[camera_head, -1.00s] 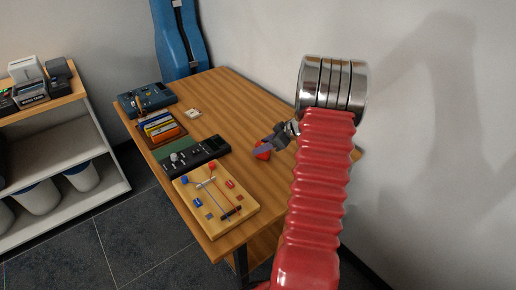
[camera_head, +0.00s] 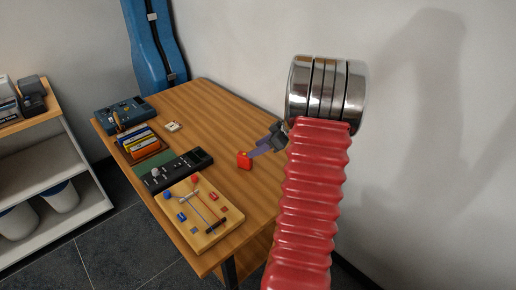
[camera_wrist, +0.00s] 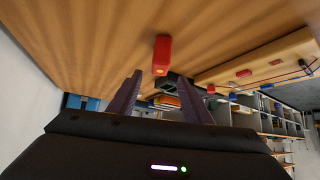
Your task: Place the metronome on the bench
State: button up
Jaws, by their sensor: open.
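A small red block-shaped thing (camera_head: 244,160), which I take to be the metronome, stands on the wooden bench (camera_head: 225,113). My gripper (camera_head: 257,151) is just to its right in the head view, with its fingers pointing at it. In the wrist view the bench surface fills the upper part, and the red metronome (camera_wrist: 162,54) shows beyond the fingertips, in line with the space between them. My gripper (camera_wrist: 161,76) is open, its two dark fingers wide apart with nothing between them. The fingers look clear of the metronome.
A wooden board with coloured parts (camera_head: 199,214), a dark device (camera_head: 176,171), a tray of coloured cases (camera_head: 138,143), a blue box (camera_head: 124,115) and a small white thing (camera_head: 172,126) line the bench's left side. A white wall is behind, a shelf (camera_head: 50,155) at left.

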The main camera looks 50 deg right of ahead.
dwell(0.3)
jog(key=w+a+r+t+h, duration=0.1)
jog(key=w+a+r+h, duration=0.1)
jog(key=w+r, duration=0.35)
jog(key=w+a+r+m+t+h, duration=0.1)
jog(key=w+a+r+h, duration=0.15)
jog(key=r, duration=0.55)
jog(key=w+a+r+t+h, duration=0.1)
jog(key=w+a+r+h, duration=0.15)
jog(key=r, duration=0.35)
jog(key=s+a+r+m+h, duration=0.1)
jog(key=a+r+m+h, duration=0.1)
jog(key=a+r, duration=0.35)
jog(key=s+a+f+g+y, duration=0.2)
jog(key=s+a+f, duration=0.1)
jog(key=s+a, duration=0.5)
jog(key=s+a+f+g+y, duration=0.2)
jog(key=s+a, duration=0.6)
jog(key=a, duration=0.5)
jog(key=s+a+f+g+y, duration=0.2)
jog(key=s+a+f, duration=0.1)
jog(key=s+a, duration=0.5)
jog(key=a, duration=0.3)
jog(key=shift+s+f+y, duration=0.3)
jog(key=shift+f, duration=0.1)
jog(key=shift+c, duration=0.7)
